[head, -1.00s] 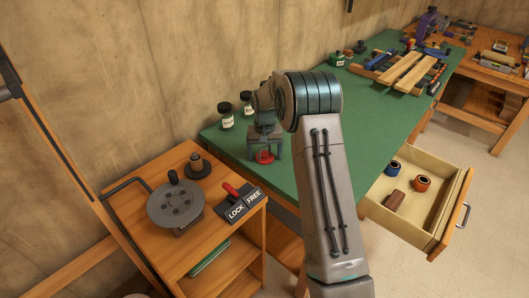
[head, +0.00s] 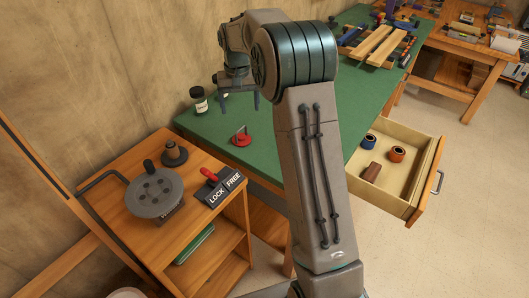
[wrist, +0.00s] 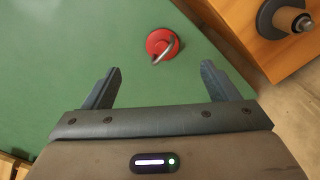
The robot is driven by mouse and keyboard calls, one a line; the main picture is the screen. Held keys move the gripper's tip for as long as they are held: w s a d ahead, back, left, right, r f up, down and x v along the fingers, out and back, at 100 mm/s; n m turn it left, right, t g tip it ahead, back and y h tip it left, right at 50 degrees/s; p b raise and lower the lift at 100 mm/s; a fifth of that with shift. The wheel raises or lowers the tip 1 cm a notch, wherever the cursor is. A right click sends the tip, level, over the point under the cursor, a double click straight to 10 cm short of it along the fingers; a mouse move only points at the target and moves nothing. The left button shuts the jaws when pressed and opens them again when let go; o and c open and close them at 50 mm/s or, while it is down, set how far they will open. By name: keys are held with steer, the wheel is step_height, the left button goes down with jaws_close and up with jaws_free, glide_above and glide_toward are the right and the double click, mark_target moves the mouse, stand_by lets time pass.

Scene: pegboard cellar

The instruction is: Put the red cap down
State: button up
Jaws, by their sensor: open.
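The red cap (head: 242,140) is a flat red disc with an upright metal handle. It sits on the green bench top (head: 290,120) near its front-left corner. It also shows in the wrist view (wrist: 160,42), beyond the fingertips and between their lines. My gripper (head: 241,104) is above the bench, raised clear of the cap. In the wrist view my gripper (wrist: 160,70) has its two fingers wide apart with nothing between them.
A wooden cart (head: 120,185) with a crank wheel (head: 155,192) and a LOCK/FREE lever (head: 209,174) stands at the left. An open drawer (head: 398,185) juts out at the right.

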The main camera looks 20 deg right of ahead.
steer(key=s+r+t, duration=0.1)
steer(key=s+r, duration=0.2)
steer(key=s, duration=0.5)
steer(key=s+r, duration=0.4)
steer(key=s, duration=0.4)
steer(key=s+f+n+t, duration=0.1)
steer(key=s+f, duration=0.2)
steer(key=s, duration=1.5)
steer(key=shift+f+t, duration=0.2)
steer(key=shift+t, duration=0.1)
steer(key=shift+r+p, duration=0.3)
steer(key=shift+r, duration=0.05)
